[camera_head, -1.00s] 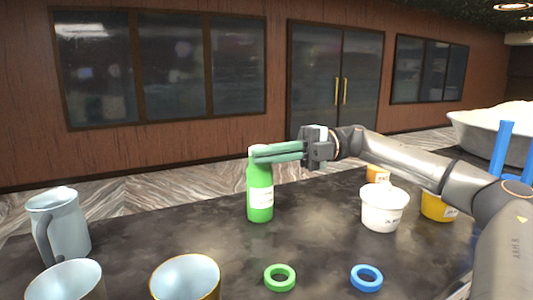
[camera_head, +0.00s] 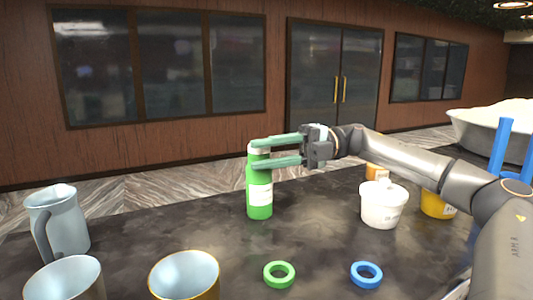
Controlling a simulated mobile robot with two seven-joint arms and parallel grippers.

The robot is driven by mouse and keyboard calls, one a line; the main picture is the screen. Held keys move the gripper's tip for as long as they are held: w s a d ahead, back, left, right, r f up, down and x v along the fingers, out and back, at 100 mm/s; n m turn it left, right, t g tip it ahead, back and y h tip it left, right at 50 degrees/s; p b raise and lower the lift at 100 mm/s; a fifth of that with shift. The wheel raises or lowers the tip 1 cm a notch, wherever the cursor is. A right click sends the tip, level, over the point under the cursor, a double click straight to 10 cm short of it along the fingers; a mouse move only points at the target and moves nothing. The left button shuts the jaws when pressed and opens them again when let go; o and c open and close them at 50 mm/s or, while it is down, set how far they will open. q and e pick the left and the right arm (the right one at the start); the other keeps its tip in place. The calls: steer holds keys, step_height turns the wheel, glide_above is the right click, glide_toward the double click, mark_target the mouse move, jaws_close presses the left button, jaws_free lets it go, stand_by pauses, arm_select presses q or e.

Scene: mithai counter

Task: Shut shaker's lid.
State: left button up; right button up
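The shaker is most likely the green bottle (camera_head: 260,200) with a white label and a whitish top (camera_head: 257,150), upright on the dark counter. My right gripper (camera_head: 258,153) comes in from the right at the height of the bottle's top. Its two green fingers are spread apart, one above the other, and their tips overlap the bottle's top and upper body. I cannot tell whether they touch it. The lid's exact state is hidden by the fingers. My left gripper is out of view.
A grey-blue pitcher (camera_head: 66,226) and two cups (camera_head: 186,275) stand at the left front. A green ring (camera_head: 279,274) and a blue ring (camera_head: 366,274) lie in front. A white tub (camera_head: 383,206) and yellow tub (camera_head: 437,205) stand at right, below my arm.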

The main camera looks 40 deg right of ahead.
steer(key=v, duration=1.2)
steer(key=shift+d, duration=0.25)
stand_by(0.5)
